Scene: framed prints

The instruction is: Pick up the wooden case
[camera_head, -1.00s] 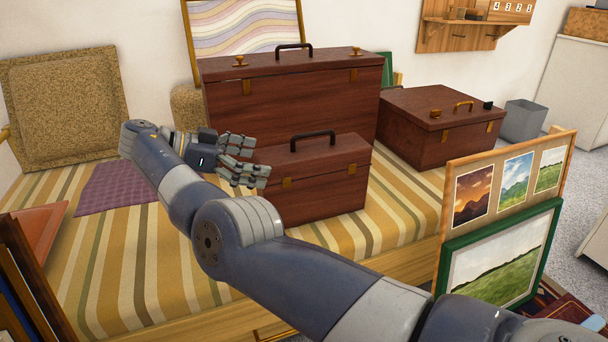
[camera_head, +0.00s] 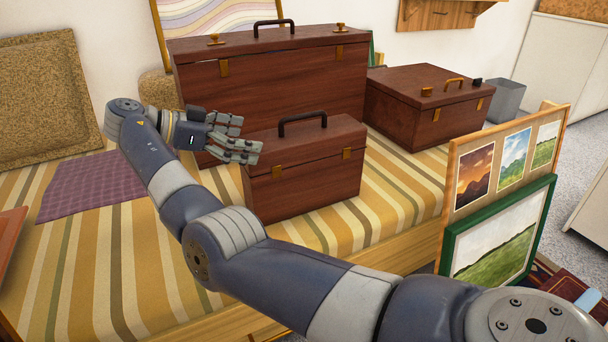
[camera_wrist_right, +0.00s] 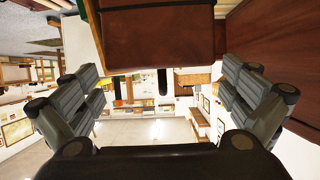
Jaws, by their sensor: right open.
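A small reddish-brown wooden case (camera_head: 305,185) with a dark top handle (camera_head: 302,123) and brass latches stands upright on the striped bed cover. My right gripper (camera_head: 250,148) is open and empty at its upper left end; the fingertips overlap the case's edge in the head view, and contact cannot be told. In the right wrist view the spread fingers (camera_wrist_right: 165,88) flank a brown case surface (camera_wrist_right: 155,40) at the top of the picture. A larger wooden case (camera_head: 275,95) stands behind, and a third, lower one (camera_head: 415,115) is at the back right. My left gripper is not in view.
The striped bed cover (camera_head: 135,260) is clear at the front left, beside a purple cloth (camera_head: 90,187) and a speckled cushion (camera_head: 45,100). Framed prints (camera_head: 500,240) stand at the right. A grey bin (camera_head: 505,100) is at the back right.

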